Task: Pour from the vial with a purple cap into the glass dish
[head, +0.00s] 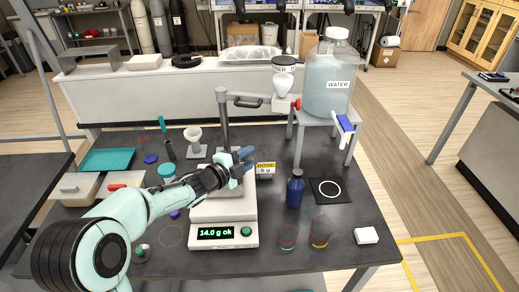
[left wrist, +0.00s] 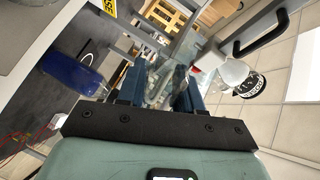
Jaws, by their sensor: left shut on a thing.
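A small purple piece (head: 175,213), perhaps the purple cap, lies left of the balance, partly hidden by my arm. I cannot make out the glass dish on the balance; my gripper covers part of that area. The balance display reads 14.0 g ok. My right gripper is out of view.
A blue bottle (head: 295,188) and two clear glasses, one reddish (head: 287,236) and one yellowish (head: 320,234), stand right of the balance. A water jug (head: 328,80) sits on a raised stand behind. A post with a black handle (head: 250,102) rises behind my gripper.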

